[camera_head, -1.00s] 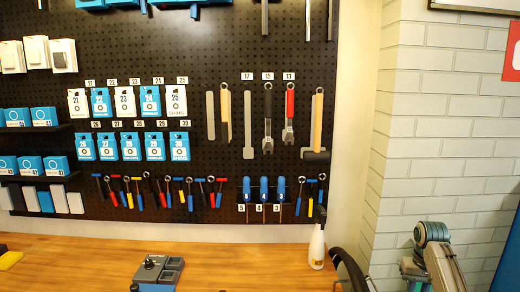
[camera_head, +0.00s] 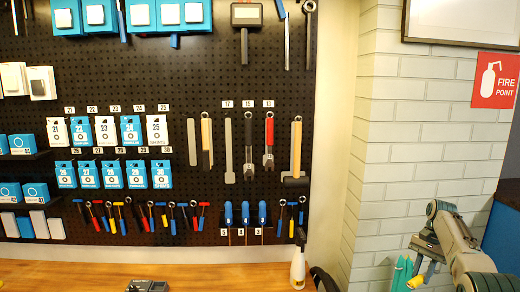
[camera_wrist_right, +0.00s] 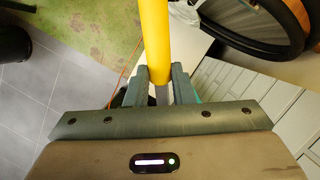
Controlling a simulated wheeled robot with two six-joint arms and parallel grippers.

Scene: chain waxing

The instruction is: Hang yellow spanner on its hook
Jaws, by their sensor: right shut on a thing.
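The yellow spanner's handle (camera_wrist_right: 155,40) stands between the fingers of my right gripper (camera_wrist_right: 159,80), which is shut on it in the right wrist view; its far end runs out of the top of that view. In the head view my right gripper (camera_head: 402,272) is at the lower right, with a bit of yellow (camera_head: 417,281) beside its teal fingers. On the pegboard (camera_head: 330,100), under label 17 (camera_head: 228,104), is a flat grey shape (camera_head: 229,150) with no spanner in front of it. A dark-handled spanner (camera_head: 249,145) hangs under 15, a red one (camera_head: 269,140) under 13. My left gripper is not in view.
A hammer (camera_head: 296,150) hangs right of the spanners. Several small coloured tools and blue-handled screwdrivers (camera_head: 245,215) hang below. A white spray bottle (camera_head: 298,268) stands on the wooden bench (camera_head: 200,272). A bicycle wheel (camera_wrist_right: 250,45) shows in the right wrist view.

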